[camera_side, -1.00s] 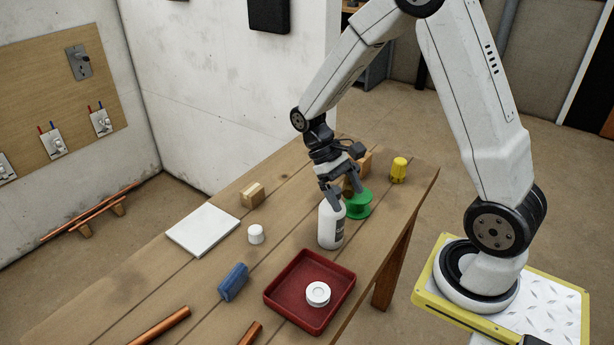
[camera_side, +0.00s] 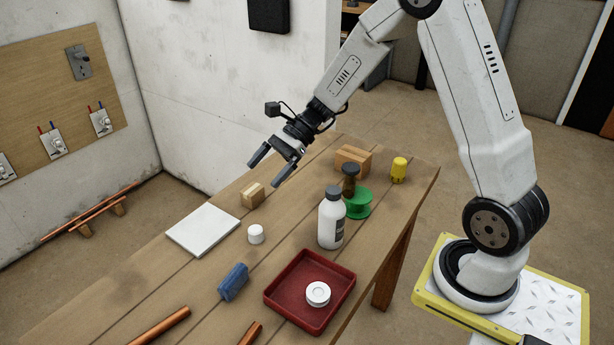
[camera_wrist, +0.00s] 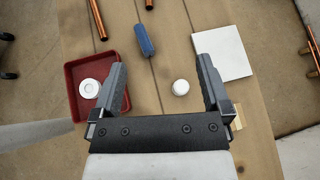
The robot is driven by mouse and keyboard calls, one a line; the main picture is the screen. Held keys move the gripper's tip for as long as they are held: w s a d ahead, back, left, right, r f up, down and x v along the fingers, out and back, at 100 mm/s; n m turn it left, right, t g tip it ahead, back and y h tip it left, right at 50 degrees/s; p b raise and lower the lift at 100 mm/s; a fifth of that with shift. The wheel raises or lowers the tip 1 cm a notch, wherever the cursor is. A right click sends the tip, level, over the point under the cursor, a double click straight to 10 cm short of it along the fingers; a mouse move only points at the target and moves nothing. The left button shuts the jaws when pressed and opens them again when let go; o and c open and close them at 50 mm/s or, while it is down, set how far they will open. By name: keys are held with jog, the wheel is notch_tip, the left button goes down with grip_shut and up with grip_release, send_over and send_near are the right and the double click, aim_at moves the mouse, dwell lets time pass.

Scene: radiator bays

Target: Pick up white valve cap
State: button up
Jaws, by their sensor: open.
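The white valve cap (camera_side: 256,234) stands on the wooden table between the white panel and the red tray. It also shows in the wrist view (camera_wrist: 180,87), where it lies between my two fingers, nearer the right one, and apart from both. My gripper (camera_side: 268,170) is open and empty, raised above the table behind the cap in the side view. Both of its fingers show in the wrist view (camera_wrist: 165,75).
A white panel (camera_side: 204,230), a wooden block (camera_side: 253,195) and a blue block (camera_side: 233,281) lie near the cap. A red tray (camera_side: 276,291) holds a white roll (camera_side: 318,293). A white bottle (camera_side: 331,222), green spool (camera_side: 358,204) and yellow cap (camera_side: 399,170) stand to the right.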

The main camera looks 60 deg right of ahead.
jog(key=w+d+r+m+t, duration=0.2)
jog(key=w+m+t, duration=0.2)
send_over(256, 228)
jog(key=s+d, duration=0.1)
jog(key=d, duration=0.1)
notch_tip(256, 228, down, 14)
jog(key=shift+s+f+y, duration=0.2)
jog(key=shift+y, duration=0.1)
jog(key=shift+f, duration=3.1)
jog(key=shift+f, duration=0.1)
jog(key=shift+f, duration=0.2)
jog(key=shift+x, duration=2.55)
jog(key=shift+f, duration=0.1)
